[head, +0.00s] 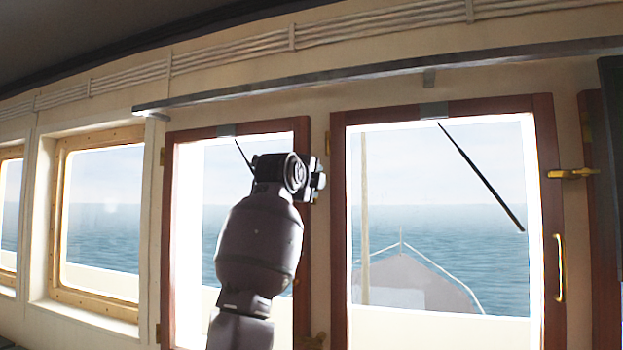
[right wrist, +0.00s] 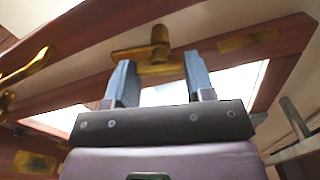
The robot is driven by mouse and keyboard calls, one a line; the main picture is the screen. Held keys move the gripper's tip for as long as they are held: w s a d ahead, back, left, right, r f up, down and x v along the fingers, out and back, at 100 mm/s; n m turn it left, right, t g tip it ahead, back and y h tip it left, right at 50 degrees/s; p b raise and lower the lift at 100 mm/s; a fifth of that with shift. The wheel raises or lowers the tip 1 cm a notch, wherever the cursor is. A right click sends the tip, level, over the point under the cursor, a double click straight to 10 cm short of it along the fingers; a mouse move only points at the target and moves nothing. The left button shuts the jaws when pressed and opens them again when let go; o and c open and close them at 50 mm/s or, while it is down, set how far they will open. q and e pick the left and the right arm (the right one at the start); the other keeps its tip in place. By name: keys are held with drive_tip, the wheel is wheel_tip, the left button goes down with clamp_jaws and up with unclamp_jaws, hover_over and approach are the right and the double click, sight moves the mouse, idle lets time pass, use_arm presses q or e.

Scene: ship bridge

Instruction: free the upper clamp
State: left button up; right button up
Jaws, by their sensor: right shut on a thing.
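The upper clamp (right wrist: 152,50) is brass and sits at the red-brown wooden window frame in the right wrist view. My right gripper (right wrist: 159,66) has its two blue fingers on either side of the clamp's lower part and is shut on it. In the head view, my right gripper (head: 318,181) is at the upper right edge of the middle window's frame, and the arm and gripper hide the clamp there. A lower brass clamp (head: 315,341) shows at the bottom of the same post. My left gripper is not in view.
The right window (head: 340,230) has a red-brown frame, a brass clamp (head: 572,173) and a brass handle (head: 560,267). A grey rail (head: 380,72) runs above the windows. A brass-framed window (head: 100,215) is at the left. Sea shows through the glass.

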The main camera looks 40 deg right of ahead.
drive_tip(key=shift+r+n, duration=0.1)
drive_tip(key=shift+n, duration=0.9)
drive_tip(key=o, duration=0.9)
drive_tip(key=b+v, duration=0.1)
drive_tip(key=v, duration=0.9)
drive_tip(key=shift+s+a+b, duration=0.2)
drive_tip(key=shift+a+b, duration=0.15)
